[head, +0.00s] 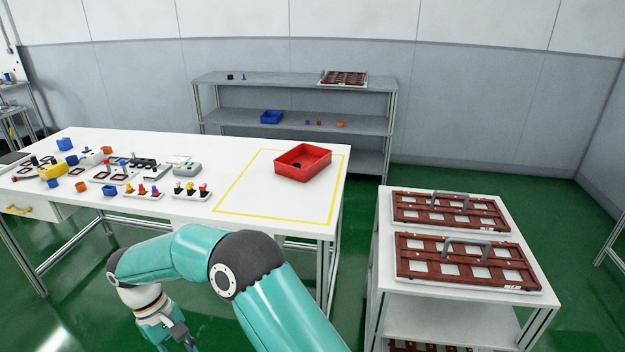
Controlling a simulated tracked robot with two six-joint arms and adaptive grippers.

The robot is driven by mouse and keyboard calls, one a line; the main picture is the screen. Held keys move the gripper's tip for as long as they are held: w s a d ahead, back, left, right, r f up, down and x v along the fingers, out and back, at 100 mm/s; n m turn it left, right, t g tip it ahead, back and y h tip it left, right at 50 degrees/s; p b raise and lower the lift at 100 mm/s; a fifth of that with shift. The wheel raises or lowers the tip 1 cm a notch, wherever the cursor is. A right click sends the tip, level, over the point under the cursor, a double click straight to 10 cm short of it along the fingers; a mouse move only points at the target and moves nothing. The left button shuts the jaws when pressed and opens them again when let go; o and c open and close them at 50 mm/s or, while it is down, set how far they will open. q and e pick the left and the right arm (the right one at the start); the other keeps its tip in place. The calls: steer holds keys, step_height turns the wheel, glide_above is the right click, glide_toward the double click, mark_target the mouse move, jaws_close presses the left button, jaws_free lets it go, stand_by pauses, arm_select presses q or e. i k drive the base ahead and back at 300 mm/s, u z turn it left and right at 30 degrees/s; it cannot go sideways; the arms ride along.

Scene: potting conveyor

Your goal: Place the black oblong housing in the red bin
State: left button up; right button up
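The red bin (284,174) stands on the right part of the white table, inside a yellow taped outline. A small black thing (296,167) lies in it, partly hidden by the near wall; it may be the black oblong housing, but its shape is too small to tell. Another dark oblong thing (143,164) lies among the parts on the table's left half. My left gripper (183,340) hangs low in front of the table, well apart from the bin and cut by the bottom edge; its opening is unclear. My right gripper is out of view.
Small blue, yellow and orange parts and trays crowd the white table's left half (180,222). A cart (385,255) with two brown framed trays stands at right. A grey shelf (300,88) stands behind. The outlined area beside the bin is clear.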

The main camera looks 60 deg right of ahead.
mark_target(309, 163)
steer(key=u, duration=0.75)
steer(key=i, duration=0.1)
steer(key=z, duration=1.95)
steer(key=i, duration=0.9)
steer(key=z, duration=0.05)
